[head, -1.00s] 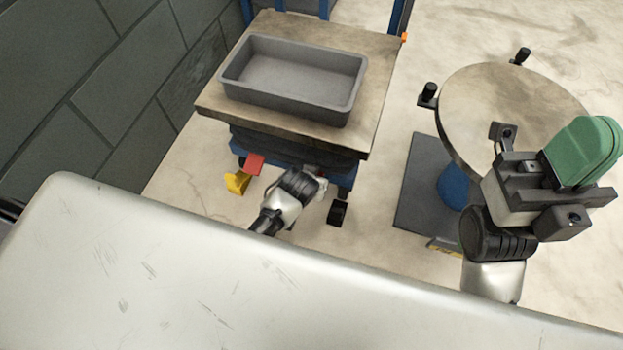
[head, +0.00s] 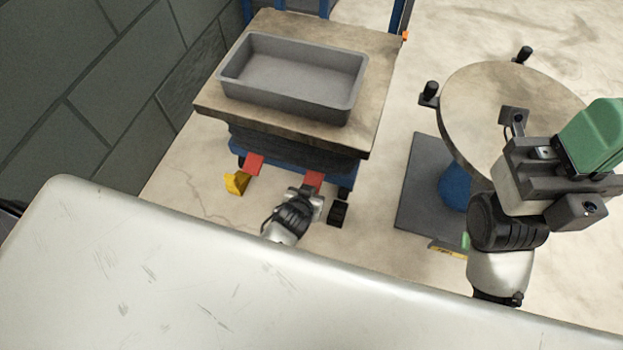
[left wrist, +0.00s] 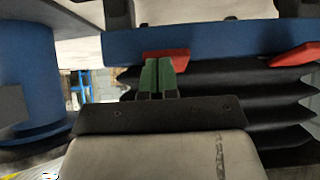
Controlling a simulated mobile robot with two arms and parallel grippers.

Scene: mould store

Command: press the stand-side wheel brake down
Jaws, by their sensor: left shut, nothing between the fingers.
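The lift cart (head: 300,155) has two red brake pedals on its near side. The stand-side pedal (head: 313,178) is the right one, by a black caster (head: 338,214); it shows near the middle of the left wrist view (left wrist: 167,56). The other pedal (head: 254,163) is on the left. My left gripper (head: 311,191) is just in front of the stand-side pedal. Its green fingertips (left wrist: 158,66) are shut and empty, overlapping the pedal in the wrist view; I cannot tell whether they touch. My right gripper (head: 596,138) is raised at the right, its finger gap not visible.
A grey tray (head: 290,108) sits on the cart top. A yellow chock (head: 236,184) lies on the floor at left. The round-topped stand (head: 490,100) with a blue column is right of the cart. A pale surface (head: 200,270) fills the foreground. A block wall is at left.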

